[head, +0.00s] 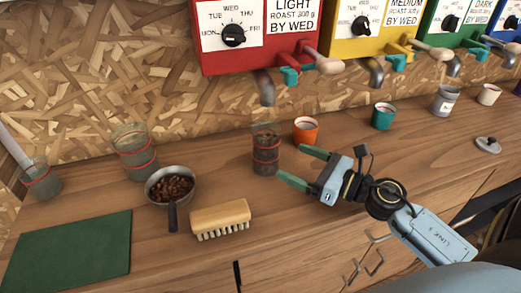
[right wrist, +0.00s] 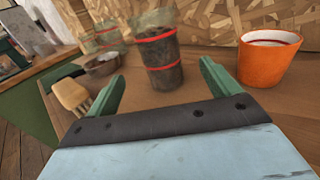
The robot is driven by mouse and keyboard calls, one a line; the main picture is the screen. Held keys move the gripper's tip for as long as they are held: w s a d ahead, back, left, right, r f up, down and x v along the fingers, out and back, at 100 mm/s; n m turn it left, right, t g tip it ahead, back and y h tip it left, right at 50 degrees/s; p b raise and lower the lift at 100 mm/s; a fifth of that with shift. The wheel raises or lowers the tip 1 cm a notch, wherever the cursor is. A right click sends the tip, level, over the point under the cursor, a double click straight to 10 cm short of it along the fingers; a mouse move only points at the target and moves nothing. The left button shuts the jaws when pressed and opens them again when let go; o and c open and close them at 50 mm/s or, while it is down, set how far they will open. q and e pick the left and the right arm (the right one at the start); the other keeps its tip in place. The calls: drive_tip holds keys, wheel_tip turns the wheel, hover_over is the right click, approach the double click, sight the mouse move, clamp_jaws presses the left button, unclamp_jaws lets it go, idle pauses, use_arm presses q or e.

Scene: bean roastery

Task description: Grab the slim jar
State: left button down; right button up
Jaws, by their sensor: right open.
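The slim jar (head: 265,152) is a clear jar with red bands and dark beans inside, upright on the wooden counter below the red dispenser. My right gripper (head: 294,164) is open and empty just to its right, its two green fingers pointing at the jar. In the right wrist view the slim jar (right wrist: 160,58) stands ahead, between the directions of the two fingertips (right wrist: 161,74). The jar appears beyond the fingertips; I see no contact. My left gripper is not in view.
An orange cup (head: 305,130) stands close behind the right gripper. A wider red-banded jar (head: 134,152), a pan of beans (head: 172,187) and a brush (head: 220,219) are to the left. A green mat (head: 70,252) lies at front left. Dispensers (head: 262,40) hang above.

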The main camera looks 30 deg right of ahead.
sight(278, 153)
drive_tip(key=x, duration=0.3)
drive_tip(key=shift+a+r+p, duration=0.1)
drive_tip(key=shift+r+p, duration=0.15)
drive_tip(key=shift+p, duration=0.1)
drive_tip(key=x, duration=0.2)
drive_tip(key=shift+w+a+f, duration=0.1)
drive_tip(key=shift+w+f, duration=0.05)
drive_tip(key=shift+w, duration=0.1)
drive_tip(key=shift+w+p, duration=0.2)
drive_tip(key=shift+p, duration=0.1)
drive_tip(key=shift+w+a, duration=0.2)
drive_tip(key=shift+w, duration=0.1)
drive_tip(key=p+x, duration=0.1)
drive_tip(key=x, duration=0.2)
drive_tip(key=shift+w+r, duration=0.2)
drive_tip(key=shift+w+a+f, duration=0.1)
drive_tip(key=shift+w+a, duration=0.15)
drive_tip(key=shift+w, duration=0.15)
drive_tip(key=c, duration=1.1)
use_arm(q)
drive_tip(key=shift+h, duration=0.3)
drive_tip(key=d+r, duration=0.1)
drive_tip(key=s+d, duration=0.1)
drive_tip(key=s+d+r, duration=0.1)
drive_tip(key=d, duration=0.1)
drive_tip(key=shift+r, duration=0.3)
use_arm(e)
drive_tip(key=shift+c, duration=1.1)
